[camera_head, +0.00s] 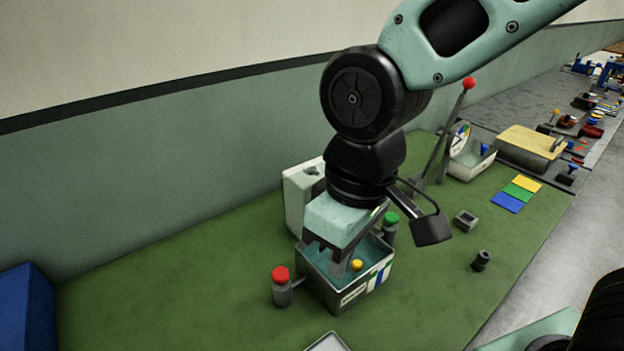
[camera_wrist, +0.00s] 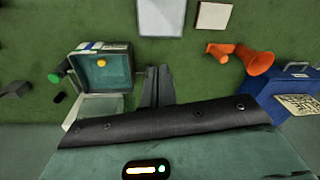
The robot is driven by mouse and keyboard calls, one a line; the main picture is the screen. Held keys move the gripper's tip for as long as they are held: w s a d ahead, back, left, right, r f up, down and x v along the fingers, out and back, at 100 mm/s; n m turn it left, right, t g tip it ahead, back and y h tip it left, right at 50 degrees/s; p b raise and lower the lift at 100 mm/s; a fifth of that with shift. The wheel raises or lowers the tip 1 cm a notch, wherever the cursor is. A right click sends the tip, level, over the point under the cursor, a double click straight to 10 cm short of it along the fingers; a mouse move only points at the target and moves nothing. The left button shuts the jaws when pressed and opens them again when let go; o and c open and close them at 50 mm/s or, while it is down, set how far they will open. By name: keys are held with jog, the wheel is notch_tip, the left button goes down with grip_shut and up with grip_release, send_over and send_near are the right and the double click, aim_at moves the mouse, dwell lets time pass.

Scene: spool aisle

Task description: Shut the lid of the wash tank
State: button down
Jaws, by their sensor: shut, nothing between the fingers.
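The wash tank (camera_head: 352,295) is a small pale grey box with a teal inside and a yellow ball (camera_head: 357,264) in it. Its top is open; it also shows in the wrist view (camera_wrist: 117,47). A whitish upright piece (camera_head: 296,200) stands at its back, partly hidden by my wrist; it looks like the raised lid, but I cannot tell for sure. My gripper (camera_head: 338,262) points down and overlaps the tank's left part in the head view. In the wrist view my gripper (camera_wrist: 158,72) is shut and empty, just right of the tank.
A red-topped post (camera_head: 281,287) stands left of the tank and a green-topped one (camera_head: 390,228) to its right. A lever with a red knob (camera_head: 469,83) stands farther back.

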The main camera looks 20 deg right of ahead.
jog(key=w+d+r+m+t+b, duration=0.1)
jog(key=w+d+r+m+b, duration=0.15)
jog(key=w, duration=1.55)
jog(key=w+d+r+m+t+b, duration=0.1)
jog(key=w+t+b, duration=0.15)
jog(key=w, duration=1.55)
jog(key=shift+n+g, duration=0.25)
jog(key=shift+g, duration=0.2)
jog(key=x, duration=0.6)
jog(key=p+x, duration=0.1)
jog(key=x, duration=0.2)
jog(key=shift+s+a+f, duration=0.15)
jog(key=shift+s+a, duration=0.05)
jog(key=shift+s, duration=0.05)
jog(key=shift+s+d+f+p, duration=0.1)
jog(key=shift+s+f+p, duration=0.1)
jog(key=shift+p, duration=0.1)
jog(key=shift+s+d+r, duration=0.1)
jog(key=shift+s+d, duration=0.1)
jog(key=shift+s, duration=0.35)
jog(key=shift+s+d+r, duration=0.1)
jog(key=shift+s+d, duration=0.1)
jog(key=shift+s, duration=0.3)
jog(key=shift+s+d+f+p, duration=0.1)
jog(key=shift+s+d+p, duration=0.15)
jog(key=shift+s, duration=0.3)
jog(key=shift+b, duration=0.3)
